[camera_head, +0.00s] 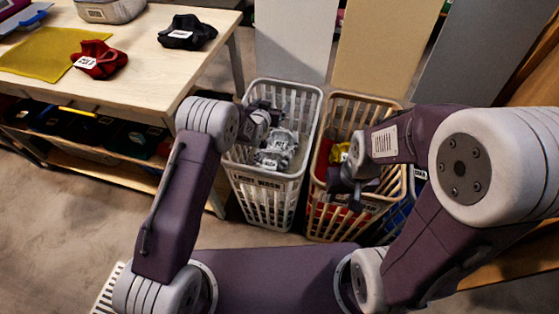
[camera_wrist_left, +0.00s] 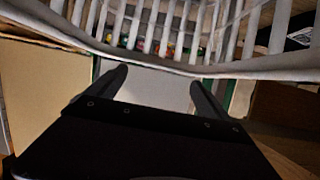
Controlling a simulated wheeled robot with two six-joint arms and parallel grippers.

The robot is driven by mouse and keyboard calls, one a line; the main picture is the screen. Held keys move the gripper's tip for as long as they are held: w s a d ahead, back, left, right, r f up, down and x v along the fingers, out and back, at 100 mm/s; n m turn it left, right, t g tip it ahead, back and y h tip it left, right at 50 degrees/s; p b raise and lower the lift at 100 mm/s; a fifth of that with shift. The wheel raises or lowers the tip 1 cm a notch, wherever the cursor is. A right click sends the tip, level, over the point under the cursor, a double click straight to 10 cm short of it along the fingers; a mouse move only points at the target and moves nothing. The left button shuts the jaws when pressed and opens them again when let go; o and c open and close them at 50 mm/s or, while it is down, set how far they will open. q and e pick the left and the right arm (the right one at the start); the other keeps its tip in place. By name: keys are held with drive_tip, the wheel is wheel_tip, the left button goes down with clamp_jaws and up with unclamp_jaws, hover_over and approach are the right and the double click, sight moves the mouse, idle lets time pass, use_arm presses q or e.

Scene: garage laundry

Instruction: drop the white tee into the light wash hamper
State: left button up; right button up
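A crumpled white garment with a printed label, which looks like the white tee (camera_head: 274,157), lies inside the white slatted hamper (camera_head: 270,181). I cannot tell if it is one piece or more. My left gripper (camera_head: 270,112) is over the back part of this hamper, apart from the garment. In the left wrist view its two fingers (camera_wrist_left: 158,85) stand apart with nothing held between them, and the pale hamper rim (camera_wrist_left: 165,66) crosses just beyond. My right gripper (camera_head: 352,190) hangs over the tan hamper (camera_head: 340,226); its fingers are too dark to read.
The tan hamper holds red and yellow clothes. A blue hamper (camera_head: 399,217) is partly hidden behind my right arm. A wooden table (camera_head: 135,75) at left carries a red cloth (camera_head: 98,59), a black cloth (camera_head: 187,32) and a yellow cloth (camera_head: 42,55). Upright panels (camera_head: 293,40) stand behind.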

use_arm(q)
drive_tip(key=p+v, duration=0.2)
drive_tip(key=v, duration=0.7)
drive_tip(key=shift+a, duration=0.1)
